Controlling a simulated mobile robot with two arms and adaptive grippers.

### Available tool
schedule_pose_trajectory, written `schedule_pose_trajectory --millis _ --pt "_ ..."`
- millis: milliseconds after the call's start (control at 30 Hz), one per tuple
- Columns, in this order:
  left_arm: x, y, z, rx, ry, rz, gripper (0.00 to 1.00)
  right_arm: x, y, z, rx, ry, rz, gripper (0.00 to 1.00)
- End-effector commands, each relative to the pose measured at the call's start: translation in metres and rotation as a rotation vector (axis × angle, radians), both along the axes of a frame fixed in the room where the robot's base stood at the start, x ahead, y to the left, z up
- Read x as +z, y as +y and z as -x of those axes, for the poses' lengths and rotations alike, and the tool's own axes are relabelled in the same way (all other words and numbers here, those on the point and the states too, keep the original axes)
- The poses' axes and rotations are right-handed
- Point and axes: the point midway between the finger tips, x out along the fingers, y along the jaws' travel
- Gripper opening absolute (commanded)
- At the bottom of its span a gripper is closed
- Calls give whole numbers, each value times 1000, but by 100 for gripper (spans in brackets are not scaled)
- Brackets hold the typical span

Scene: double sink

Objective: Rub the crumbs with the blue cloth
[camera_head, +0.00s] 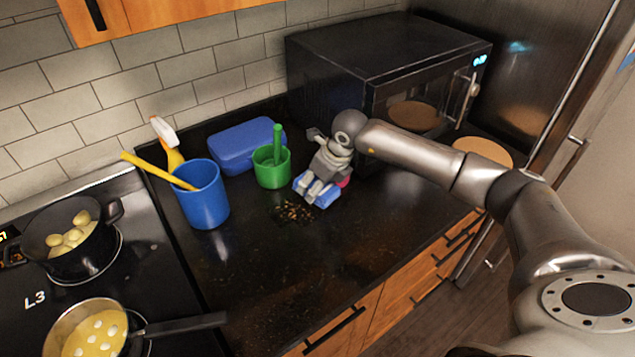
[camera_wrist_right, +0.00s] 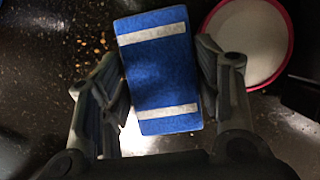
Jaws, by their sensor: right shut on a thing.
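The blue cloth (camera_head: 326,197) is a small blue block-like pad; in the right wrist view the cloth (camera_wrist_right: 157,75) shows two pale stripes. My right gripper (camera_head: 315,188) is shut on it, with one finger on each side, low over the counter; I cannot tell whether the cloth touches the surface. The crumbs (camera_head: 296,212) are a patch of small tan bits on the dark counter, just left of the cloth. In the right wrist view, crumbs (camera_wrist_right: 95,55) lie left of the cloth, beside the left finger. My left gripper is not in view.
A green mortar (camera_head: 272,168), a blue utensil cup (camera_head: 205,200) and a blue box (camera_head: 232,147) stand left and behind. A microwave (camera_head: 360,60) is behind my right arm. A red-rimmed round dish (camera_wrist_right: 250,40) is right of the cloth. The counter in front is clear.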

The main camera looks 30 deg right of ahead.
Motion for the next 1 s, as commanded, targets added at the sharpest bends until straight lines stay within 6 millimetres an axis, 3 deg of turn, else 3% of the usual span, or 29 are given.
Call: schedule_pose_trajectory --millis 467,1000 --pt "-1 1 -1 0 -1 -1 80 -1 2 0 1 0 -1 31" --pt "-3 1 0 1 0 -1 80 -1 39 5 1 0 0 31"
